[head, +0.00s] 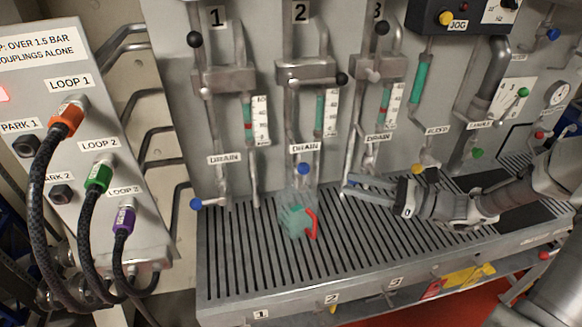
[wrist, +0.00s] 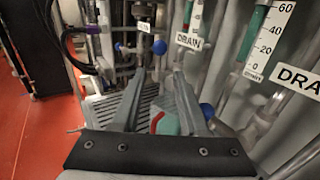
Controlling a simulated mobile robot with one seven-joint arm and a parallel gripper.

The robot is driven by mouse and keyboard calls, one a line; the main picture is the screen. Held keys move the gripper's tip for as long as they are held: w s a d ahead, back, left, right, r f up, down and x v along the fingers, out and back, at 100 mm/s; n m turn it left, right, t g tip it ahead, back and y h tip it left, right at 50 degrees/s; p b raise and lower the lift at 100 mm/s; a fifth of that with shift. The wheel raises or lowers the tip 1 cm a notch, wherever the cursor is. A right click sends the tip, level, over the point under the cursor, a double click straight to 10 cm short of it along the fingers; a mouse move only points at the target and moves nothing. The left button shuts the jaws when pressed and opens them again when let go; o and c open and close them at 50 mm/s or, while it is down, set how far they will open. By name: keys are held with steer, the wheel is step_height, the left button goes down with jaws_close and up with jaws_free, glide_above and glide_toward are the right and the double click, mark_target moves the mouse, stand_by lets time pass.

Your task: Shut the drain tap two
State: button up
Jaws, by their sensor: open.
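Drain tap two has a blue ball knob (head: 303,169) just below the middle DRAIN label in the head view, with its pipe ending above a clear jug. My gripper (head: 350,187) is open, low over the grating, to the right of this tap and apart from it. In the wrist view the open fingers (wrist: 160,78) point along the wall. A blue knob (wrist: 207,110) lies close beside the right finger and another blue knob (wrist: 159,47) shows beyond the fingertips; I cannot tell for sure which is tap two's.
The clear jug (head: 291,217), with greenish liquid and a red handle (head: 311,224), stands on the slotted grating (head: 240,270) under tap two. Drain tap one's blue knob (head: 196,204) points left. Pipes and gauges line the wall. Hoses (head: 85,215) hang at left. The front grating is clear.

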mark_target(303, 178)
steer(key=p+x, duration=0.1)
steer(key=x, duration=1.4)
steer(key=shift+a, duration=0.3)
steer(key=shift+f, duration=0.1)
jaws_close()
stand_by(0.5)
